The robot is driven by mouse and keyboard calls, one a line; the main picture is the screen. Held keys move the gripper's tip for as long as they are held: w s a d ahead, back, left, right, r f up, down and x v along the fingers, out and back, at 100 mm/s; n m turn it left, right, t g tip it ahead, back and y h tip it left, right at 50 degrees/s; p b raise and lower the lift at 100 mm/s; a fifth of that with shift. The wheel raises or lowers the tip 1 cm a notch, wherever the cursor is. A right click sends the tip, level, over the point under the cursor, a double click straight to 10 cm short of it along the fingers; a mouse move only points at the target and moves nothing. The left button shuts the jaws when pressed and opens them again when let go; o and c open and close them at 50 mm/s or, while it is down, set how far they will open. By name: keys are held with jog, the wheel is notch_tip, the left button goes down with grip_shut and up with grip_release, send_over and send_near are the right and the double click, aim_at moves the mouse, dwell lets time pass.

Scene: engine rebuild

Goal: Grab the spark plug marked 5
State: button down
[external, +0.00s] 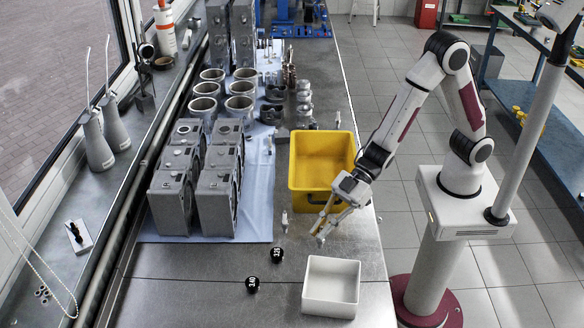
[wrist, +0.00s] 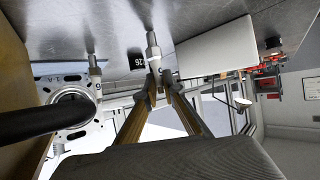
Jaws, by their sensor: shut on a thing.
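My gripper (wrist: 158,85) is shut on a metal and white spark plug (wrist: 153,45) in the wrist view, which stands out beyond the fingertips. No number is readable on this plug, so I cannot tell whether it is the one marked 5. Another spark plug (wrist: 94,66) is to the left of it, with a digit that looks like 6 or 9. In the external view my gripper (external: 320,236) is low over the metal bench, in front of the yellow bin. One spark plug (external: 285,221) stands on the bench to its left.
The yellow bin (external: 296,183) is just behind my gripper. A white tray (external: 330,309) is in front of it. Two black numbered pieces (external: 277,254) (external: 252,284) lie to the left. Grey engine blocks (external: 216,200) stand on a blue cloth (external: 260,190) further left.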

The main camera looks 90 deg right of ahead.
jog(key=shift+r, duration=0.1)
jog(key=shift+r, duration=4.95)
